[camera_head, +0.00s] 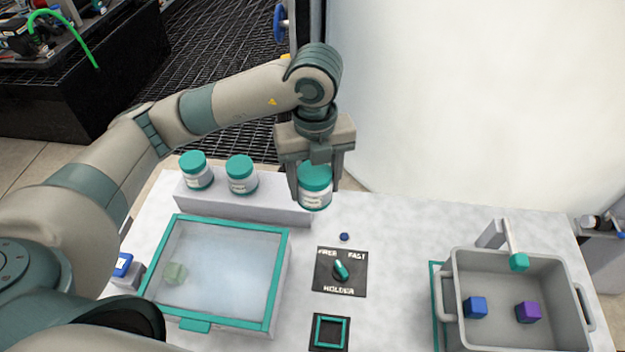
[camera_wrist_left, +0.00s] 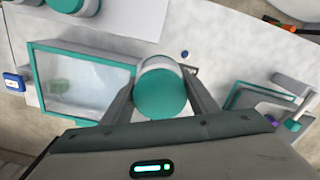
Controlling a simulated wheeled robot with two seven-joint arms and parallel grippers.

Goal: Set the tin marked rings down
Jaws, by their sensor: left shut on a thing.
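A white tin with a teal lid (camera_head: 315,182) is between the fingers of my left gripper (camera_head: 316,180), which is shut on it. Its label is too small to read. The tin is upright, near the right end of the grey raised shelf (camera_head: 245,203); I cannot tell whether it touches the shelf. In the left wrist view the teal lid (camera_wrist_left: 161,93) shows between the two fingers (camera_wrist_left: 162,95). Two similar tins, one left (camera_head: 195,172) and one in the middle (camera_head: 241,174), stand on the shelf. My right gripper is not in view.
A teal-framed clear-lidded box (camera_head: 284,265) holds a pale green block (camera_head: 175,273). A grey tote (camera_head: 450,270) holds a blue cube (camera_head: 475,307) and a purple cube (camera_head: 528,311).

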